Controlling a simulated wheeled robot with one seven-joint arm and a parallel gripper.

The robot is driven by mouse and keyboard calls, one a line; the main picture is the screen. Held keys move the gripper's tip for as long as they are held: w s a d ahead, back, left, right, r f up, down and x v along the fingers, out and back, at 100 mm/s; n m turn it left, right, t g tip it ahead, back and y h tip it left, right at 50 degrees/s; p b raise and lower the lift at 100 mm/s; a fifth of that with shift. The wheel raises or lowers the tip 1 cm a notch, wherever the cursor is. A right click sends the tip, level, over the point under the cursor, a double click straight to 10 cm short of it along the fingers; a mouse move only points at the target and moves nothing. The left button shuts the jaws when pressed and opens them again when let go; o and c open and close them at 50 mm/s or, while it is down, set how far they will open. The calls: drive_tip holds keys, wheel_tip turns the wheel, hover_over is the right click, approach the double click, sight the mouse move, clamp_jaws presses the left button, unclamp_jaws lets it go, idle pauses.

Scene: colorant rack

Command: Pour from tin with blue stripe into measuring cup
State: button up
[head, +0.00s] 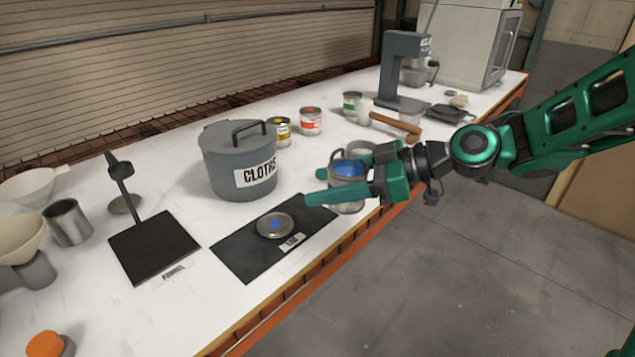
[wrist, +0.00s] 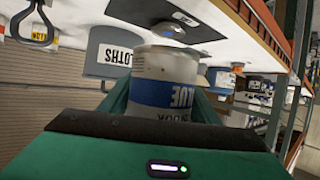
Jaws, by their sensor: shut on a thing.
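The tin with the blue stripe (head: 347,189) is between the fingers of my gripper (head: 328,177), near the front edge of the bench.
A grey CLOTHS bin (head: 232,165) stands behind the mat. Yellow (head: 279,133), red (head: 311,121) and green (head: 352,104) tins stand further back. A mallet (head: 396,124) and a mixer (head: 403,70) are beyond.

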drive_tip(key=w+d+f+m+t+h, duration=0.3)
drive_tip(key=w+d, duration=0.3)
drive_tip(key=d, duration=0.4)
drive_tip(key=w+d+f+m+t+h, duration=0.3)
drive_tip(key=w+d+f+m+t, duration=0.1)
drive_tip(key=d, duration=0.7)
drive_tip(key=w+d+f+m+t+h, duration=0.3)
drive_tip(key=w+d+f+m, duration=0.3)
drive_tip(key=w+d, duration=0.4)
drive_tip(key=shift+d+f+t, duration=0.5)
drive_tip(key=shift+d+t, duration=0.1)
drive_tip(key=shift+d, duration=0.05)
